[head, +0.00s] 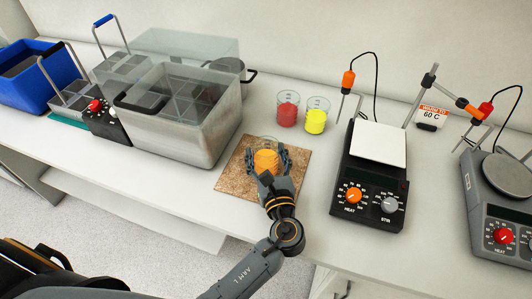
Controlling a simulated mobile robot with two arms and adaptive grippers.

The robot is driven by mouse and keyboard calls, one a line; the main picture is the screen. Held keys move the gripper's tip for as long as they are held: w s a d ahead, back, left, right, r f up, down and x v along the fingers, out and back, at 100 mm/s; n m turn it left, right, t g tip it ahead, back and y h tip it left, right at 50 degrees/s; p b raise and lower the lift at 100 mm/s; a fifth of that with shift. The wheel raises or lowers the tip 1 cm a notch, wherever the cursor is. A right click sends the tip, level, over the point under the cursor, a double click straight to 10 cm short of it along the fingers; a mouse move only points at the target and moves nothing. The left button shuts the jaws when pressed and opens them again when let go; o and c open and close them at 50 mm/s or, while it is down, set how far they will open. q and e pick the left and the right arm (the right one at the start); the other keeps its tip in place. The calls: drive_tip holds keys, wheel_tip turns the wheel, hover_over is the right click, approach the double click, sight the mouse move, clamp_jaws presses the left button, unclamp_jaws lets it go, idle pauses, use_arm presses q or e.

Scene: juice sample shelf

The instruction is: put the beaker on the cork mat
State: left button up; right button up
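A clear glass beaker with orange liquid (266,160) is upright over the cork mat (233,176). The mat is a flat brown square on the white bench. My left gripper (267,159) has one finger on each side of the beaker, close against its walls, and appears shut on it. The gripper hides the lower front of the beaker, so I cannot tell whether its base touches the mat. My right gripper is not in view.
Beakers with red liquid (287,112) and yellow liquid (316,119) stand behind the mat. A hot plate (371,192) is to its right, with another (505,215) farther right. A large clear tank (190,145) stands to the left, close to the mat.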

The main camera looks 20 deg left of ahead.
use_arm(q)
drive_tip(key=shift+o, duration=0.9)
drive_tip(key=shift+r, duration=0.15)
drive_tip(key=shift+s+d, duration=0.1)
drive_tip(key=shift+s, duration=0.15)
drive_tip(key=b+v, duration=0.2)
drive_tip(key=v, duration=0.8)
drive_tip(key=shift+s+d, duration=0.1)
drive_tip(key=shift+s, duration=0.15)
drive_tip(key=shift+s+d+r, duration=0.1)
drive_tip(key=shift+s+d, duration=0.1)
drive_tip(key=shift+s, duration=0.2)
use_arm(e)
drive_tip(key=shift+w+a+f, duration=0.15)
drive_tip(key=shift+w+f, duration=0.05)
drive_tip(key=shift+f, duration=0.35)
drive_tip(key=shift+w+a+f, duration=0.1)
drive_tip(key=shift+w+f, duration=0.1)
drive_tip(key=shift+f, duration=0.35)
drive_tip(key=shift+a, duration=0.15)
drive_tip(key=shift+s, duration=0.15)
